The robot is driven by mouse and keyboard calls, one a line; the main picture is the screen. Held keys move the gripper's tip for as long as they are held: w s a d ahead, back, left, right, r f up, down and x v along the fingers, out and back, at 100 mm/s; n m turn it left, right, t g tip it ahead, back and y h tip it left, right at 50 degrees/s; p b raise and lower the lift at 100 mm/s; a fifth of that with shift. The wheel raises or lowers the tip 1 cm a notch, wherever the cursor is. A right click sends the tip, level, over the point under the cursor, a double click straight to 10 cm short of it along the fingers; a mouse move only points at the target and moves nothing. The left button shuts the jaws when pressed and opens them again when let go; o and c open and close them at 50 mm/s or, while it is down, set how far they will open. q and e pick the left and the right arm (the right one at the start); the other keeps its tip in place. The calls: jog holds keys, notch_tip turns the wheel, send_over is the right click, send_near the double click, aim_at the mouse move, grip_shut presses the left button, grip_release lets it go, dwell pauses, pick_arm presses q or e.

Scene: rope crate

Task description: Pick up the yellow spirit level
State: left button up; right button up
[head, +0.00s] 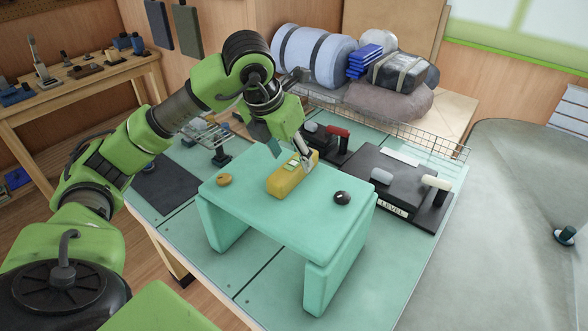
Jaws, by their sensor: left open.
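The yellow spirit level (288,181) is a short block lying on top of a small mint-green bench (240,196), which stands on the green worktable. A pale patch shows on its upper side. My left gripper (297,160) reaches in from the upper left and points down at the level's far end. Its fingers are open, right at the level; I cannot tell whether they touch it. Part of the level's far end is hidden by the fingers. My right gripper is not in view.
A yellow-brown knob (224,179) and a black knob (342,198) sit on the bench, either side of the level. A dark holder labelled LEVEL (393,208) stands at the right. A wire rail (420,139) and rolled bags (314,55) are behind. Free table surface lies in front.

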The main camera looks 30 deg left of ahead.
aim_at(294, 164)
pick_arm(q)
jog(key=p+x, duration=0.1)
jog(key=x, duration=0.3)
jog(key=shift+s+a+f+p, duration=0.1)
jog(key=shift+p, duration=0.2)
jog(key=shift+f, duration=0.25)
grip_shut()
jog(key=shift+r, duration=0.1)
